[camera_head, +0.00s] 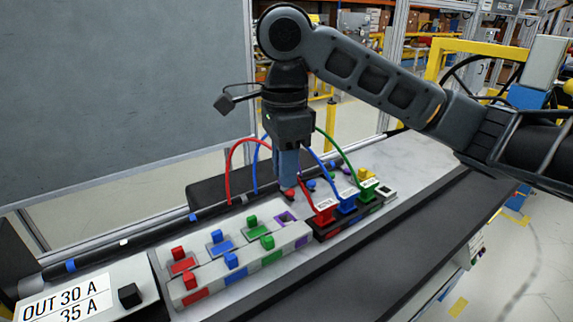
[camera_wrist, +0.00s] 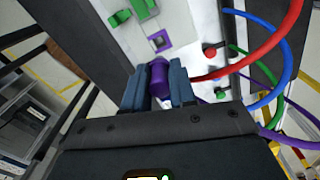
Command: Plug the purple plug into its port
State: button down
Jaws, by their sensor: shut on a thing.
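My gripper (camera_wrist: 157,82) is shut on the purple plug (camera_wrist: 159,77), which sits between its two blue-grey fingers in the wrist view. In the head view my gripper (camera_head: 288,178) points down above the module, and the plug cannot be made out there. The purple-rimmed square port (camera_wrist: 160,41) lies ahead of the plug in the wrist view, apart from it in the picture. In the head view the port (camera_head: 286,218) is on the white block, just below the fingertips. The plug's height above the block is hard to tell.
Red (camera_head: 182,260), blue (camera_head: 217,242) and green (camera_head: 252,226) plugs stand in the white block. More coloured plugs with arching cables stand in the dark block (camera_head: 322,237) to the right. A red cable (camera_wrist: 262,58) passes close right of my fingers in the wrist view.

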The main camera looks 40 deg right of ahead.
aim_at(285, 190)
jog(key=shift+f+b, duration=0.95)
jog(key=shift+f, duration=1.95)
jog(key=shift+p, duration=1.05)
jog(key=shift+f, duration=1.05)
jog(key=shift+r, duration=0.8)
jog(key=shift+f+b, duration=0.35)
jog(key=shift+f, duration=0.65)
dwell(1.0)
